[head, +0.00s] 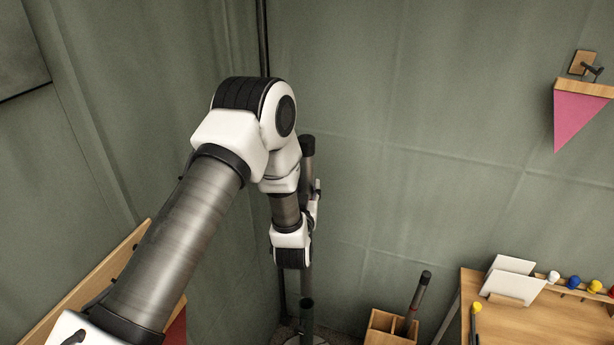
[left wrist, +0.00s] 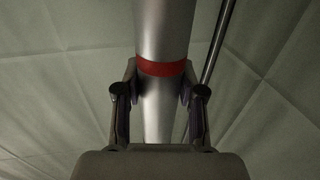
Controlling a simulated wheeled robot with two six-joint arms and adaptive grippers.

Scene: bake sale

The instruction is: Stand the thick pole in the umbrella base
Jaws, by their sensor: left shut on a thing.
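The thick silver pole (left wrist: 163,30) has a red band and stands between the two fingers of my left gripper (left wrist: 160,92), which is shut on it. In the head view the pole's dark cap (head: 307,146) shows behind my arm, and the pole looks about upright. My arm hides much of it. The umbrella base (head: 306,312) shows at the bottom edge as a dark upright tube, directly below the pole in the picture. I cannot tell whether the pole's lower end is inside the tube or above it. My right gripper is not in view.
A wooden box (head: 388,325) holds another dark-capped pole (head: 420,292), leaning. A wooden table (head: 480,290) with white cards (head: 510,280) and coloured cake pops is at right. A thin dark tent post (head: 262,40) runs down the corner behind my arm. Canvas walls close in behind.

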